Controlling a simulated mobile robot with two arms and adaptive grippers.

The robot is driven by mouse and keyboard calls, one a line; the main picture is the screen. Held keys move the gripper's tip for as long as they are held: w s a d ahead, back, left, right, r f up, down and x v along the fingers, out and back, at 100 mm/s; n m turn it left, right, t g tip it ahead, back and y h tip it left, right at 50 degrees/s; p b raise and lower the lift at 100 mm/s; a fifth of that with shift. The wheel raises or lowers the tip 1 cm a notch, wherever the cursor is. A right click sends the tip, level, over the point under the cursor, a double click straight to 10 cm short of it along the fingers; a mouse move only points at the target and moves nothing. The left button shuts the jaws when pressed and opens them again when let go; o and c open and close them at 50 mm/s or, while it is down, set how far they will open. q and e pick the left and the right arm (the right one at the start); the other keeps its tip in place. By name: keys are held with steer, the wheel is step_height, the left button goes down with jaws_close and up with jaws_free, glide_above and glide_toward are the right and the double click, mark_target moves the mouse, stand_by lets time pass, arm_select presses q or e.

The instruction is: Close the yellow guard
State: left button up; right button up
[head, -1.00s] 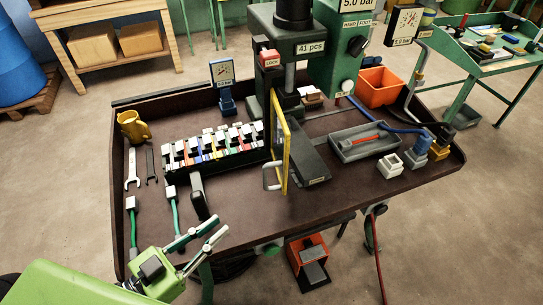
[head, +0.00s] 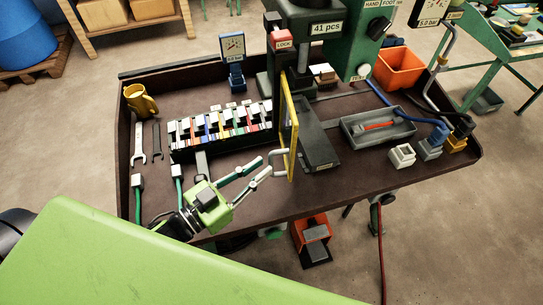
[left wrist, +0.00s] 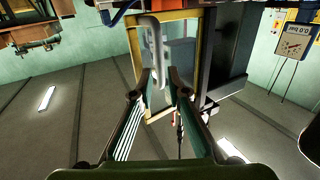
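The yellow guard (head: 289,125) stands swung out from the press (head: 300,60), seen nearly edge-on in the head view. Its pale grey handle (head: 281,163) sticks out on the left side, low on the frame. In the left wrist view the yellow frame (left wrist: 136,45) and the handle (left wrist: 153,48) are straight ahead. My left gripper (head: 264,166) is open and empty, its fingertips just left of the handle. In the left wrist view the handle lines up with the gap between the fingers (left wrist: 160,82); I cannot tell if they touch it. My right gripper is not in view.
A rack of coloured parts (head: 222,130) lies left of the guard. A grey tray (head: 355,138) and small blocks are to the right, with an orange bin (head: 399,68) behind. A mug (head: 140,100) and wrenches (head: 138,145) are at the left. The table's front strip is mostly clear.

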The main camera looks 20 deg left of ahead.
mark_target(272, 161)
arm_select(q)
steer(key=shift+p+x, duration=0.4)
steer(key=shift+x, duration=1.9)
steer(key=shift+s, duration=0.1)
jaws_close()
